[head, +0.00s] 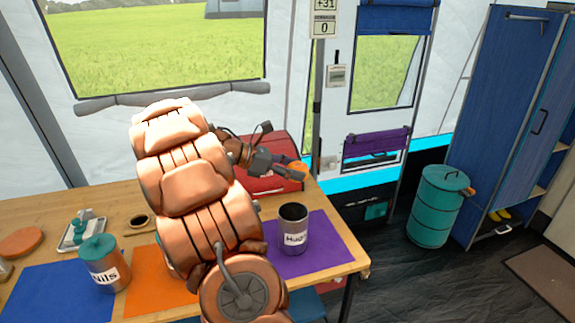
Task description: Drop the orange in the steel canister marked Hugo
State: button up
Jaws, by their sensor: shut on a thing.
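The steel canister marked Hugo (293,239) stands upright on the purple mat (326,243), its dark top open. My gripper (290,169) is shut on the orange (299,166), which shows only in part between the fingers. It holds the orange above and behind the canister in the picture, in front of the red case. The gap in height and depth between orange and canister is hard to tell. My copper-coloured arm covers the middle of the table.
A canister marked Nils (105,270) with a teal lid stands at the left, near the blue mat (50,295) and orange mat (150,280). The red case (268,184) sits at the back. A small tray (82,232) and a round wooden board (20,243) lie left.

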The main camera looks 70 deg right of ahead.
jog(key=shift+s+a+f+m, duration=0.1)
jog(key=shift+s+f+m, duration=0.2)
jog(key=shift+s+f, duration=0.05)
notch_tip(320, 180, down, 6)
jog(key=b, duration=0.6)
jog(key=shift+r+b, duration=0.2)
jog(key=shift+b, duration=0.15)
jog(key=o, duration=1.3)
jog(key=shift+c, duration=0.2)
jog(key=shift+w+a, duration=0.1)
jog(key=shift+w, duration=0.05)
jog(key=v, duration=1.1)
jog(key=shift+w+r, duration=0.15)
jog(key=shift+w, duration=0.25)
